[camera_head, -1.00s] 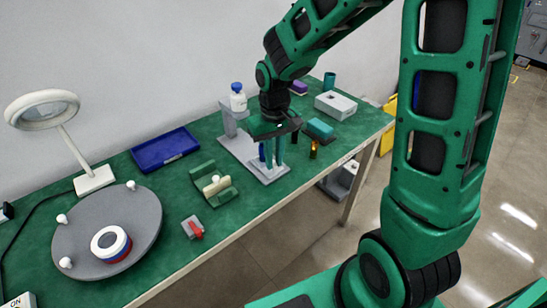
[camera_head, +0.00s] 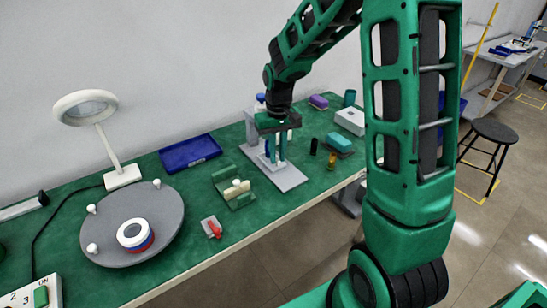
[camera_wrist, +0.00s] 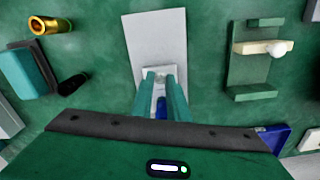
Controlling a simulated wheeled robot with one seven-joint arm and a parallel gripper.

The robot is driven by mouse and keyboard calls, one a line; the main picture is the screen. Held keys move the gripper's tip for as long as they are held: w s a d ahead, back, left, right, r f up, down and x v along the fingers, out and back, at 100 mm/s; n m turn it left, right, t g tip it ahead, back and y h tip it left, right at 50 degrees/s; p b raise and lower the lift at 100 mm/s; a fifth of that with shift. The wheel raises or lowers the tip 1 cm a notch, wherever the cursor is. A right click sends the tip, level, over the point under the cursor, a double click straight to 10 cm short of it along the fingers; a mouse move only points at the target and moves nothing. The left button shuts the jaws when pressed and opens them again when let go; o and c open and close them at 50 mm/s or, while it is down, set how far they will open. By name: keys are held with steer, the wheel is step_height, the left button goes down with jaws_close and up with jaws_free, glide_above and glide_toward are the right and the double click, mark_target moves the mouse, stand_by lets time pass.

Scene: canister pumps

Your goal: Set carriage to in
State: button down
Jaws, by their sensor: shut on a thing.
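A grey stand (camera_head: 290,179) with a flat base plate and an upright at its back is on the green bench. The carriage, a small light grey piece on this plate, shows between my fingertips in the wrist view (camera_wrist: 160,78). My gripper (camera_head: 275,162) points down over the plate and is shut on the carriage; in the wrist view its fingertips (camera_wrist: 160,76) close on either side of it. A blue part (camera_wrist: 161,107) shows between the fingers.
Left of the stand are a green bracket with a cream bar (camera_head: 236,188), a red-handled block (camera_head: 212,228), a blue tray (camera_head: 190,152) and a round turntable (camera_head: 110,245). Right are a black cylinder (camera_head: 314,146), an amber vial (camera_head: 332,161) and a teal-topped block (camera_head: 339,143).

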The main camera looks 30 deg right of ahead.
steer(key=c, duration=1.7)
jaws_free()
step_height(320, 180, up, 11)
steer(key=shift+f, duration=0.15)
